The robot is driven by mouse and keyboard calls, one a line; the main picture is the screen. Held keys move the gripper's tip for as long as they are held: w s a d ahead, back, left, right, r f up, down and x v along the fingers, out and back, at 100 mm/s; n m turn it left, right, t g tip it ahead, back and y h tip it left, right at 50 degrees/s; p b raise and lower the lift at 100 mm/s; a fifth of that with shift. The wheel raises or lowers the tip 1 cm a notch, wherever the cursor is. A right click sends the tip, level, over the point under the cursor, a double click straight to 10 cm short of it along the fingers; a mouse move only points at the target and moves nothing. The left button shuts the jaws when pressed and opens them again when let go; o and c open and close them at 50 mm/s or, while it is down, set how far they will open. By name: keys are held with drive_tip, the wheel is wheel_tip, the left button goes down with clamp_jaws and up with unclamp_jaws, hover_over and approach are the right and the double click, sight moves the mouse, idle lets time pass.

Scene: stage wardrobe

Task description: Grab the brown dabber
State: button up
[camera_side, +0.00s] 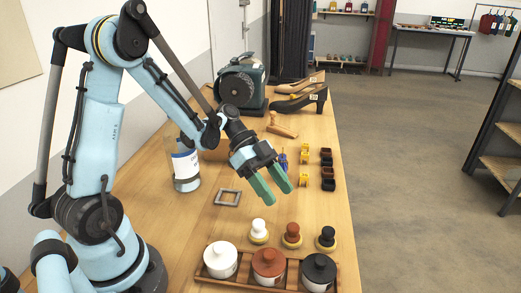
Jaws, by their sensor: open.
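The brown dabber (291,235) stands upright near the front right of the table, with a brown knob on a pale round base. A white dabber (259,231) stands to its left and a black dabber (326,238) to its right. My gripper (275,194) is open and empty, its green fingers pointing down toward the front. In the picture it is above and behind the dabbers, apart from them. Nothing hides the brown dabber.
In front of the dabbers, a wooden tray (200,273) holds a white, a brown and a black pot. A grey square frame (228,198) and a bottle (186,170) are at left. Small coloured blocks, shoes (300,101) and a dark machine (240,86) stand behind. The table's right edge is close.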

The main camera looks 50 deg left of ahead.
sight(293, 225)
drive_tip(key=f+m+h, duration=0.1)
drive_tip(key=m, duration=0.1)
drive_tip(key=s+a+f+m+h, duration=0.1)
drive_tip(key=m, duration=0.1)
drive_tip(key=shift+a+g, duration=0.2)
drive_tip(key=shift+g, duration=0.1)
drive_tip(key=shift+d+m+h, duration=0.1)
drive_tip(key=shift+m+h, duration=0.2)
drive_tip(key=shift+m, duration=0.1)
drive_tip(key=x, duration=0.7)
drive_tip(key=shift+d, duration=0.1)
drive_tip(key=shift+c, duration=0.5)
clamp_jaws()
